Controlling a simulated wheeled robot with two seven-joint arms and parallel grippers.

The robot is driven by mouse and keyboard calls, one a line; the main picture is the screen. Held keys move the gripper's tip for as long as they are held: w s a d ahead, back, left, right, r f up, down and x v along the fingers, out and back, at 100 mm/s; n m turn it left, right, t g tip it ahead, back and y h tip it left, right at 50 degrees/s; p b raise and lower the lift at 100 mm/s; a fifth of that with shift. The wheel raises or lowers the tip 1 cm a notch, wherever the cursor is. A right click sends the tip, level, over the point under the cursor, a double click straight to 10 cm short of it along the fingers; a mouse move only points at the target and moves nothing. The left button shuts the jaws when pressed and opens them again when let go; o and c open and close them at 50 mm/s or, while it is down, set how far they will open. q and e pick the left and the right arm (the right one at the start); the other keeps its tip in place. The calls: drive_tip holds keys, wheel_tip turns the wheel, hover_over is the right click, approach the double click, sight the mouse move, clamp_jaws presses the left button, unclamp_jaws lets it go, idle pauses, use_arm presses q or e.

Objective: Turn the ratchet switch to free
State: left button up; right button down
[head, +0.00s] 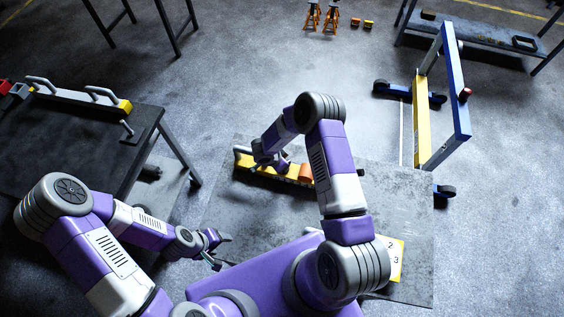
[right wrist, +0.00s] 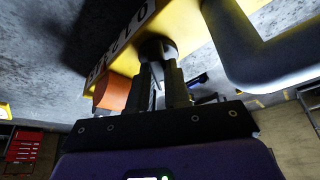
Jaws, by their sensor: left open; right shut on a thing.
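A long yellow tool body (head: 262,176) lies on the grey plate under my right arm, with an orange cylinder (head: 305,173) on it. The right wrist view shows its yellow face (right wrist: 185,22) with dark lettering, and the orange cylinder (right wrist: 112,92) to the left of the fingers. My right gripper (right wrist: 160,75) is shut on a dark round knob (right wrist: 155,48), which looks like the ratchet switch, at this face. The fingers hide part of the knob, and its setting cannot be read. My left gripper (head: 221,251) is open and empty near the plate's left edge.
A grey handle (right wrist: 262,50) curves close to the right of the fingers. A dark table (head: 75,150) at left bears a grey bar with handles (head: 75,94). A blue and yellow frame (head: 455,85) stands at right. A yellow numbered sheet (head: 396,262) lies on the plate.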

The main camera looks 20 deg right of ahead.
drive_tip(key=n+t, duration=0.1)
drive_tip(key=n, duration=0.2)
drive_tip(key=shift+n+t, duration=0.3)
drive_tip(key=shift+n, duration=0.1)
drive_tip(key=shift+d+n+t+y, duration=0.1)
drive_tip(key=shift+n+t+y, duration=0.45)
drive_tip(key=shift+n, duration=1.15)
drive_tip(key=shift+s, duration=0.1)
drive_tip(key=c, duration=1.1)
unclamp_jaws()
drive_tip(key=v, duration=0.7)
drive_tip(key=shift+r, duration=0.35)
drive_tip(key=shift+s+f, duration=0.1)
